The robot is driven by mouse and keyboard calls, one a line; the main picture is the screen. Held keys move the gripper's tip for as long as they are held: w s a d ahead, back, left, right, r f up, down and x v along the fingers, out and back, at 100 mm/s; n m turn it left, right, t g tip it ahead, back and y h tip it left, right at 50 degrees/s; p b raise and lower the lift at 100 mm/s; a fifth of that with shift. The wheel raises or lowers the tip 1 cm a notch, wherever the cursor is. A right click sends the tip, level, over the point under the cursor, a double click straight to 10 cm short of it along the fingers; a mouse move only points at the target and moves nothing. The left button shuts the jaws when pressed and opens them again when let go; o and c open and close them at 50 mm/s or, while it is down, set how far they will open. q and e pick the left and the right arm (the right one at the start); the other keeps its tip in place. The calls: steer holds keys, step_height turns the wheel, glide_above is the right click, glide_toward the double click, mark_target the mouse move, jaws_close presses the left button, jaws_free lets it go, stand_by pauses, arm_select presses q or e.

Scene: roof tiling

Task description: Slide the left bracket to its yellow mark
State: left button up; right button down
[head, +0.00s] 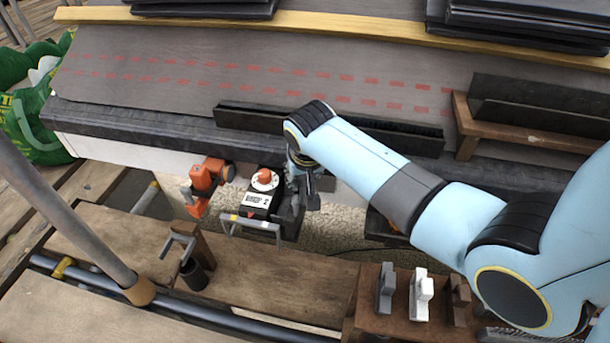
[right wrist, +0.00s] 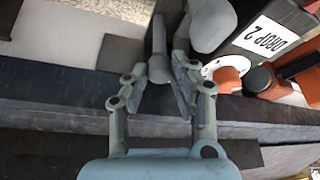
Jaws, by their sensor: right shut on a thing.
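My right gripper (head: 303,200) reaches down beside a black box (head: 258,198) with a white "DROP 2" label and an orange knob on a white dial. In the right wrist view the fingers (right wrist: 158,85) close around a dark grey post-like part (right wrist: 159,42), perhaps the bracket; its lower end is hidden. The box also shows in the right wrist view (right wrist: 247,45), close beside the fingers. A grey bar (head: 250,224) with a yellow band stands in front of the box. I cannot tell for certain which part is the left bracket. My left gripper is out of view.
An orange tool (head: 205,182) stands left of the box. A long dark gutter-like trough (head: 255,121) lies along the roof edge behind. A wooden block with small grey, white and brown pieces (head: 420,295) is at front right. A grey pole (head: 65,215) slants at left.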

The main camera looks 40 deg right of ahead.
steer(key=shift+w+a, duration=0.95)
steer(key=shift+w, duration=0.15)
steer(key=shift+w+a, duration=0.15)
steer(key=shift+w, duration=0.05)
steer(key=c, duration=1.4)
jaws_free()
steer(key=shift+o, duration=1.4)
steer(key=shift+r, duration=0.1)
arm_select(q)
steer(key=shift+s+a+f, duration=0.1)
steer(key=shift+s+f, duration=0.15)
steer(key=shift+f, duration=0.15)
arm_select(e)
steer(key=v, duration=1.1)
steer(key=shift+s+r, duration=0.25)
steer(key=shift+r, duration=0.05)
